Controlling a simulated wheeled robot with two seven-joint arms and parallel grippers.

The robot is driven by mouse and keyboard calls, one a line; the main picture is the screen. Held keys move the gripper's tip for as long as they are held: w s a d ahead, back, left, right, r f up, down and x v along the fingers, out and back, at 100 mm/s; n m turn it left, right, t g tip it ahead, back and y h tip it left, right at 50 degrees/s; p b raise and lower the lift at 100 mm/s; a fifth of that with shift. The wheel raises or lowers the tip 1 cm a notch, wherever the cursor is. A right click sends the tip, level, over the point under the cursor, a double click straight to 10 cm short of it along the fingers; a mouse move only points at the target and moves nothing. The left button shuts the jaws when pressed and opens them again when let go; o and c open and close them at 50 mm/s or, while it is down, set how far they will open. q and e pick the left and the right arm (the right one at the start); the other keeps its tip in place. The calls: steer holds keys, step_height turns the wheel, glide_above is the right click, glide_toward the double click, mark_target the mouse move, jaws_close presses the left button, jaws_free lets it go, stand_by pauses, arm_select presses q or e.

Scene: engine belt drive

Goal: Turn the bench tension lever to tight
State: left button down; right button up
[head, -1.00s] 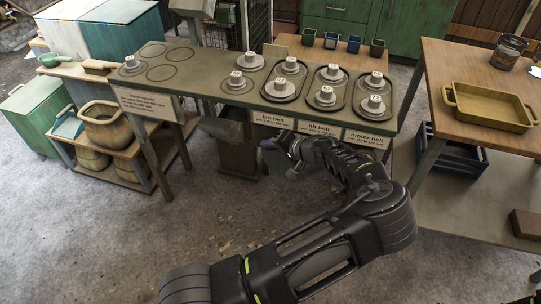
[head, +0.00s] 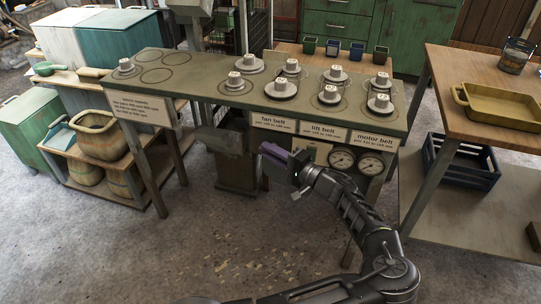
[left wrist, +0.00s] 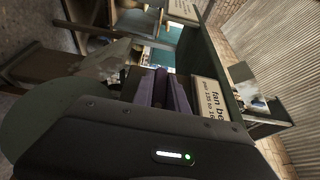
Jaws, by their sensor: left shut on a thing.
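The workbench (head: 205,86) has pulleys on its top and "fan belt" (head: 272,121), "lift belt" (head: 322,132) and "motor belt" (head: 375,139) labels along its front edge. My left gripper (head: 273,153) is at the bench front, below the fan belt label, with its purple fingers pointing left. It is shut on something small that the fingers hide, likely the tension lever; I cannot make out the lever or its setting. In the left wrist view, the purple fingers (left wrist: 165,90) are close together beside the fan belt label (left wrist: 209,101). My right gripper is out of view.
Two round gauges (head: 342,160) (head: 371,165) sit on the bench front, right of the gripper. A wooden table (head: 455,108) with a yellow tray (head: 490,107) stands at right, a blue crate (head: 460,163) below it. The floor in front is clear.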

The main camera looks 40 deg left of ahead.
arm_select(q)
steer(key=shift+s+a, duration=0.1)
steer(key=shift+s, duration=0.05)
steer(key=c, duration=1.3)
jaws_free()
steer(key=d, duration=0.8)
steer(key=shift+s+f+p, duration=0.1)
steer(key=shift+s+p, duration=0.05)
steer(key=shift+p, duration=0.2)
steer(key=shift+a, duration=0.1)
